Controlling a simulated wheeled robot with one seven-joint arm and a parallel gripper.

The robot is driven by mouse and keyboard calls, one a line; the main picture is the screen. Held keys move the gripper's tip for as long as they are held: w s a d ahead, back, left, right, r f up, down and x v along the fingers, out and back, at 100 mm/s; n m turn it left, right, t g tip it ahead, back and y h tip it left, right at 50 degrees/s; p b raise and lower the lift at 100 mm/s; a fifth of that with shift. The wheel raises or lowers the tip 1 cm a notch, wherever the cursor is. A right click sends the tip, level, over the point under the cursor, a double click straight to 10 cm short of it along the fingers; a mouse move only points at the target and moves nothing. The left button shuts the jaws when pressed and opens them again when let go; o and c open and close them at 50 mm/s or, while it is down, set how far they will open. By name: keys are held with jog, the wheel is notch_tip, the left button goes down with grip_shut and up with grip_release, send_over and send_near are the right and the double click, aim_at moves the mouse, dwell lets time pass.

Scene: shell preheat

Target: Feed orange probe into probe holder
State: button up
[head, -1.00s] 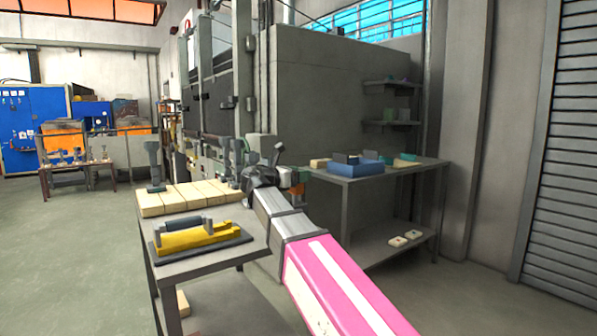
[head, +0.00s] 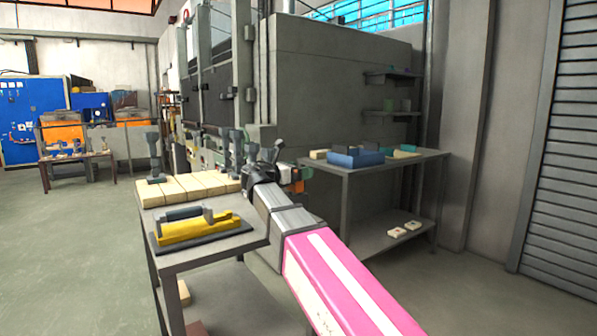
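My pink and grey arm reaches forward, and my dark gripper (head: 275,152) is at its far end, past the right edge of the near table. Its fingers are small and partly hidden by the wrist, so I cannot tell whether they are open or holding anything. A small orange item (head: 297,187) shows just right of the wrist, partly hidden by the arm. I cannot tell whether it is the orange probe or whether the gripper touches it. I cannot make out the probe holder for certain among the small fittings beyond the wrist.
The near table (head: 215,257) bears a yellow tool (head: 198,230) on a dark plate and pale blocks (head: 187,189) with grey upright pieces. A large grey furnace (head: 335,90) stands behind. A side table (head: 346,172) with a blue tray (head: 356,160) is right. Left floor is open.

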jog(key=v, duration=1)
jog(key=shift+s+a, duration=0.25)
jog(key=shift+a, duration=0.05)
